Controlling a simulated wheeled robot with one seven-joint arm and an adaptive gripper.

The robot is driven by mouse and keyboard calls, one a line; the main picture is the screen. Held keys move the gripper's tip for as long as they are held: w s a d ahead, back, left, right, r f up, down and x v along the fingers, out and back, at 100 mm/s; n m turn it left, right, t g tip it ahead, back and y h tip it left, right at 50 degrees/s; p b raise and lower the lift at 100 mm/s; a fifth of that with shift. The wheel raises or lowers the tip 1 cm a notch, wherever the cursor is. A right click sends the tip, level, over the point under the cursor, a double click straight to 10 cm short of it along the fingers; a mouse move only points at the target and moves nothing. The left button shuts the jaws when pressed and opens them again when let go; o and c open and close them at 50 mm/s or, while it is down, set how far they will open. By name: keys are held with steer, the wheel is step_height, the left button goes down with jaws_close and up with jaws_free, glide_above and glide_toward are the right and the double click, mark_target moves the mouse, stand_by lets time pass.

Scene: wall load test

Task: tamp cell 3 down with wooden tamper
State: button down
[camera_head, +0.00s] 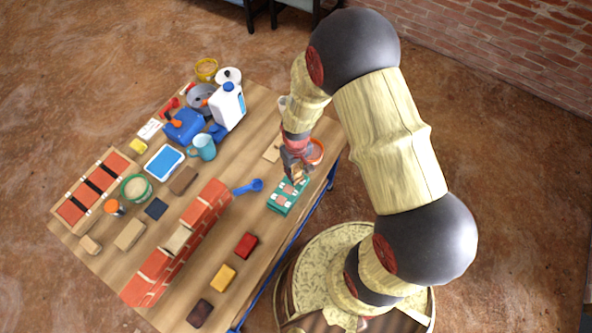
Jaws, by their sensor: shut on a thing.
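My gripper (296,168) is shut on the small wooden tamper (298,174), at the right part of the table. It is over the far end of a green tray (274,208) with pale and reddish cells. The gripper hides part of the tamper and of the tray. I cannot tell which cell is cell 3, or whether the tamper touches the filling.
A brick wall model (163,265) stands mid-table, with a blue scoop (249,186) beside it. An orange-rimmed bowl (316,151) is close right of my gripper. Loose blocks (223,276) lie in front. A white jug (227,107) and blue can (184,126) stand at the back.

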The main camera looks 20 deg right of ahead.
steer(key=shift+r+p, duration=2.65)
steer(key=shift+r, duration=0.85)
